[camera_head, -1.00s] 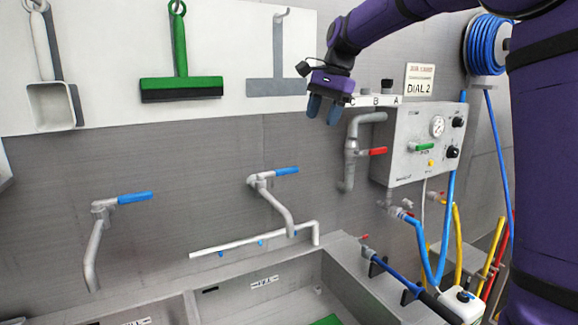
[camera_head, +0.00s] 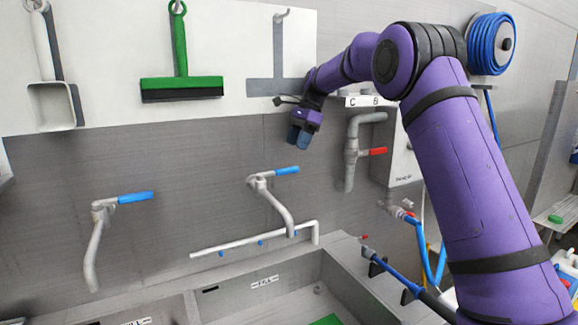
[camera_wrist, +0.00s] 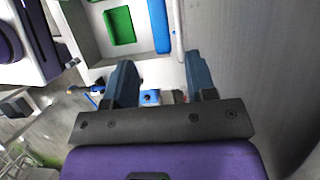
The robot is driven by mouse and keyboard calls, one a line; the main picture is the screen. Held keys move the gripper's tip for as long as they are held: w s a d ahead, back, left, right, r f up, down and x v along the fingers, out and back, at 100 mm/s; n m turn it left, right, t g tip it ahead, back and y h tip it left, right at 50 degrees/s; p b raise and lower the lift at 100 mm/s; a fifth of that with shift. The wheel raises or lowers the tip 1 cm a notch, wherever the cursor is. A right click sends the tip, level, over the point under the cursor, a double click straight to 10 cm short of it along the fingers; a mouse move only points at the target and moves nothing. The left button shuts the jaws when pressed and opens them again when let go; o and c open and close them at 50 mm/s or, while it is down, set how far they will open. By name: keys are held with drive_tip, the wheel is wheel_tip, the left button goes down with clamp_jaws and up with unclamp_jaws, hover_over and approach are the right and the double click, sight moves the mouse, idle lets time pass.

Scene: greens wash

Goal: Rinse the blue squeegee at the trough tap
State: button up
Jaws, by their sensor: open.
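My gripper (camera_head: 300,137) is open and empty, fingers pointing down, in front of the wall above the trough. In the wrist view its two dark fingers (camera_wrist: 161,78) are apart. A grey tap (camera_head: 270,192) with a blue lever is below and left of the gripper on the wall; a second such tap (camera_head: 106,215) is further left. The trough (camera_head: 290,278) lies below. A flat blue thing (camera_wrist: 159,25) shows near the trough in the wrist view; I cannot tell if it is the blue squeegee. No blue squeegee is recognisable in the head view.
A green squeegee (camera_head: 181,85) and a white scoop (camera_head: 53,105) hang on the board; a grey squeegee outline there is bare. A white pipe (camera_head: 240,243) runs above the trough. A grey pipe with a red lever (camera_head: 377,151) is right of my gripper. A green thing (camera_wrist: 119,25) lies in the trough.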

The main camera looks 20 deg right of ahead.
sight(288, 168)
drive_tip(key=x, duration=0.8)
